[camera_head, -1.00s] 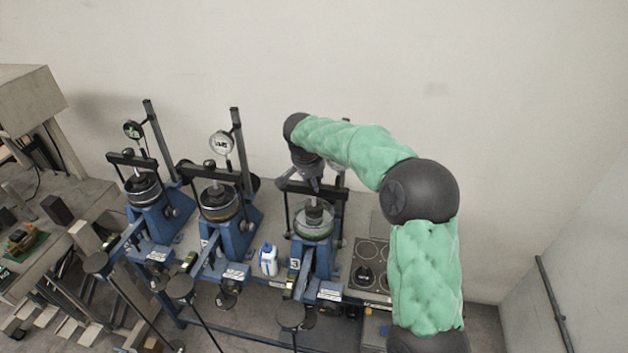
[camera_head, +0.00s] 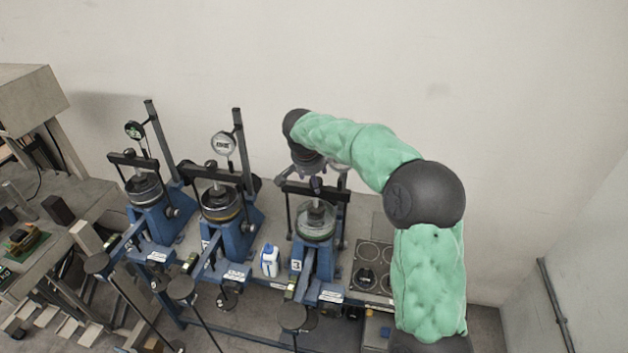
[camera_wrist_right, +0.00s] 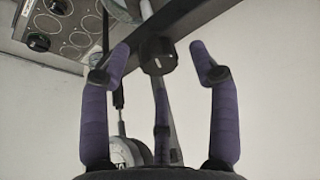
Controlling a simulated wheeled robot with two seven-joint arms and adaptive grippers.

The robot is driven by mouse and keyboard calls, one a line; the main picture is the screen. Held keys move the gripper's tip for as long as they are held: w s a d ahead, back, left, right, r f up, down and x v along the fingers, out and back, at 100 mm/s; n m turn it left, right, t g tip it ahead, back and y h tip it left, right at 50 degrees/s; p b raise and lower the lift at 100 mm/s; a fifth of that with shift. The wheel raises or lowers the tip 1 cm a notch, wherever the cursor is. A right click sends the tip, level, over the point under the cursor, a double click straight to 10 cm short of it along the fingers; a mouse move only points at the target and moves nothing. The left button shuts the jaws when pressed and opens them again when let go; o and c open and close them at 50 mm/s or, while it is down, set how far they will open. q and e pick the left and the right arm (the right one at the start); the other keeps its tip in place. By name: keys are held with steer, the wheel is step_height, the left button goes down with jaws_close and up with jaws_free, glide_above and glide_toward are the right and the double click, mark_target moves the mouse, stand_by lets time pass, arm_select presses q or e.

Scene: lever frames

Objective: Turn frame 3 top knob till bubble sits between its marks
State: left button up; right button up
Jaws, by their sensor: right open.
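Frame 3 (camera_head: 322,262) is the blue lever frame at the right of the row, with a "3" label on its front. Its black top knob (camera_head: 316,184) sits on the dark crossbar; it also shows in the right wrist view (camera_wrist_right: 158,56). My right gripper (camera_head: 312,168) is just above the knob. In the wrist view its purple fingers (camera_wrist_right: 160,65) are spread, with the knob between and beyond the fingertips and visible gaps at both sides. The bubble and its marks cannot be made out. My left gripper is not in view.
Two similar blue frames (camera_head: 232,235) with dial gauges stand to the left. A white-and-blue bottle (camera_head: 269,260) stands beside frame 3. A plate with round rings and knobs (camera_head: 372,262) lies to its right. The wall is close behind.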

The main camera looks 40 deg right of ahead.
steer(key=v, duration=1)
steer(key=shift+a, duration=0.15)
steer(key=w+m+g+p, duration=0.5)
steer(key=m+p, duration=0.7)
steer(key=p, duration=0.5)
steer(key=p+x, duration=0.1)
steer(key=x, duration=0.6)
steer(key=p+x, duration=0.1)
steer(key=x, duration=0.3)
steer(key=shift+w+d+f+p, duration=0.15)
steer(key=shift+d+f+p, duration=0.15)
steer(key=shift+d, duration=0.1)
steer(key=shift+r, duration=0.1)
